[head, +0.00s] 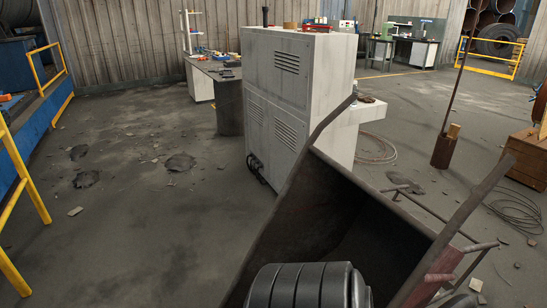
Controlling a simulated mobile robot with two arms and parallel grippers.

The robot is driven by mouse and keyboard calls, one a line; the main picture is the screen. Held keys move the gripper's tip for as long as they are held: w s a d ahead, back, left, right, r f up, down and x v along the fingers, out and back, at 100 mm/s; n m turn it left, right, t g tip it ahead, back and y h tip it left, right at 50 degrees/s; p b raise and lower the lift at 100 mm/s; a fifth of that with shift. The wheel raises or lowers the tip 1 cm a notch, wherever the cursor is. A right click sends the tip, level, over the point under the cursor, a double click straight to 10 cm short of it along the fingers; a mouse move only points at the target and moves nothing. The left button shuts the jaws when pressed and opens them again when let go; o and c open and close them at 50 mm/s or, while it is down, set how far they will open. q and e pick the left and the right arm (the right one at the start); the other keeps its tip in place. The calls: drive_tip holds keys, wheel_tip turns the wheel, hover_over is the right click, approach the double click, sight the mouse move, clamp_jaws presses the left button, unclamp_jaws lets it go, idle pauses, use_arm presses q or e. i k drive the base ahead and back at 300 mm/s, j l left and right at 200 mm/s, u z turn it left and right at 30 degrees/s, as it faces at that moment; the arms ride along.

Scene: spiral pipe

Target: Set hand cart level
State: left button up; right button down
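The hand cart (318,200) fills the lower right of the head view, close to me. It is a dark, worn metal tub, and it looks tilted, with its side rims running at a slant. Long bars like handles stick up at its upper edge and at its right. Reddish metal parts show at its lower right. Its lower part is cut off by the picture edge, so how it rests on the floor is hidden. A black ribbed round part is in front of it at the bottom; I cannot tell what it belongs to. Neither gripper is in view.
A grey-white cabinet (298,85) stands just behind the cart. A wooden crate (527,158) and a post on a brown base (446,152) are at the right. Yellow rails (22,175) edge the left. The stained floor (135,225) at left has debris but much free room.

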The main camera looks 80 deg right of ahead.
sight(323, 211)
drive_tip(key=z, duration=3)
